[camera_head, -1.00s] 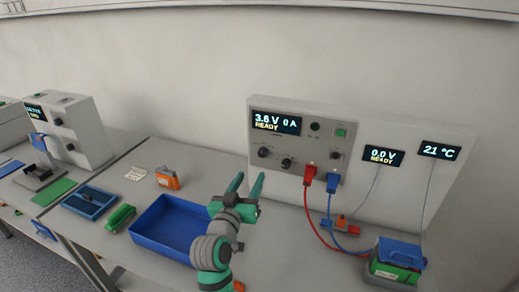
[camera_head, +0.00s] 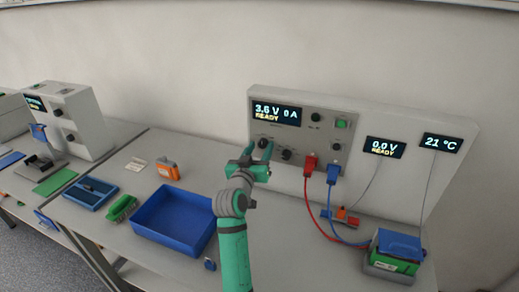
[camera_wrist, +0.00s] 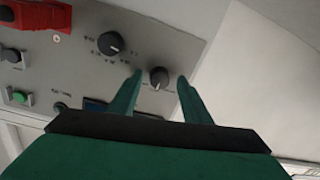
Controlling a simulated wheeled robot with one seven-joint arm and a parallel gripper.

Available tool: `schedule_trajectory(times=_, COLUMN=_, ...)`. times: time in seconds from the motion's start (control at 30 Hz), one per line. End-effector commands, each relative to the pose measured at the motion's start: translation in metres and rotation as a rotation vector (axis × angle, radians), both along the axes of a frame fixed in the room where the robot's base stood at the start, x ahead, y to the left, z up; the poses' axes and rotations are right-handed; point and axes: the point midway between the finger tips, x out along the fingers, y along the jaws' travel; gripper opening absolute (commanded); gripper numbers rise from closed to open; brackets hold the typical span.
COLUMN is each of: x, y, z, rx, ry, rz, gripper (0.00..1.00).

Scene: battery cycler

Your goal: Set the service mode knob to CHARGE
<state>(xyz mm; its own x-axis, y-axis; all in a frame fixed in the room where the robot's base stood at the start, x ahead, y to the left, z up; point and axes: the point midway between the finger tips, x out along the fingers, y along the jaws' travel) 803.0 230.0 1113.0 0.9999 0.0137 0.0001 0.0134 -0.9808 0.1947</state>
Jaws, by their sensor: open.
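The cycler panel (camera_head: 300,105) has two black knobs below its display, a left knob (camera_head: 263,143) and a right knob (camera_head: 287,155). Their labels are too small to read, so I cannot tell which is the service mode knob or its setting. My gripper (camera_head: 258,151) is open in front of the left knob. In the wrist view, which shows the panel roughly upside down, that knob (camera_wrist: 159,78) appears between the two green fingertips. Contact is not visible. The other knob (camera_wrist: 110,43) lies outside the fingers, up and left there.
Red (camera_head: 310,165) and blue (camera_head: 333,174) plugs with cables stick out from the panel to the right. A blue tray (camera_head: 173,246) stands on the bench, left of my arm.

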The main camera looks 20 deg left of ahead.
Motion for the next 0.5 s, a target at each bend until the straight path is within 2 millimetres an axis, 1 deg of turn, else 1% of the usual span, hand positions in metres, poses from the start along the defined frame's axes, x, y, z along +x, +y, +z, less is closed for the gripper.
schedule_trajectory(times=0.2, x=0.0006, y=-0.0005, z=0.0000, rx=0.000, ry=0.000, rz=-0.001, gripper=0.44)
schedule_trajectory(times=0.23, x=0.0005, y=-0.0005, z=0.0001, rx=0.000, ry=0.000, rz=-0.001, gripper=0.42)
schedule_trajectory(times=0.27, x=0.0005, y=-0.0006, z=0.0001, rx=0.000, ry=0.000, rz=-0.001, gripper=0.35)
schedule_trajectory(times=0.3, x=0.0005, y=-0.0008, z=0.0002, rx=0.000, ry=0.000, rz=-0.001, gripper=0.25)
schedule_trajectory(times=0.4, x=0.0004, y=-0.0004, z=0.0000, rx=0.000, ry=0.000, rz=0.000, gripper=0.03)
schedule_trajectory(times=0.5, x=-0.0005, y=0.0020, z=-0.0002, rx=0.000, ry=0.001, rz=0.002, gripper=0.03)
